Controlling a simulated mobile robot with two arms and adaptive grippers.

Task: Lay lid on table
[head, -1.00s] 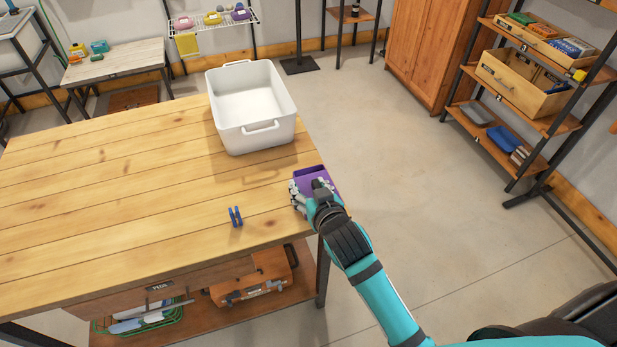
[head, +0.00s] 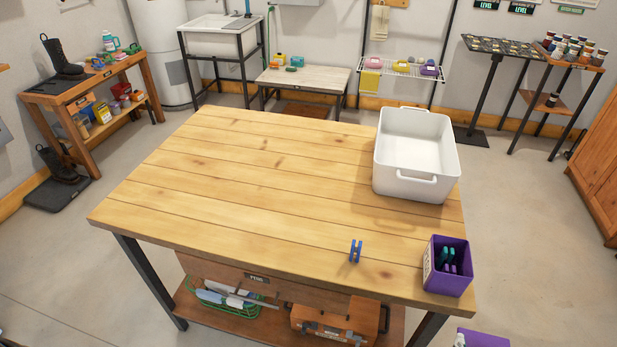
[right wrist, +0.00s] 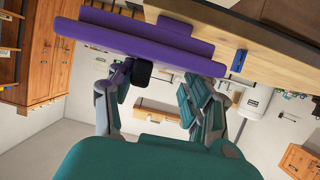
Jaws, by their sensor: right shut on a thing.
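The purple lid (right wrist: 135,37) is in my right gripper (right wrist: 158,76), which is shut on it in the right wrist view. In the head view a purple piece, apparently the lid (head: 482,339), shows at the bottom edge, off the table's front right corner; most of it is cut off. The wooden table (head: 250,190) fills the middle of the head view. An open purple box (head: 447,281) stands upright at its front right corner, with teal and purple items inside. My left gripper is not in view.
A white tub (head: 411,187) stands at the table's back right. A small blue clip (head: 355,251) stands near the front edge, left of the purple box; it also shows in the right wrist view (right wrist: 238,60). The table's left and middle are clear.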

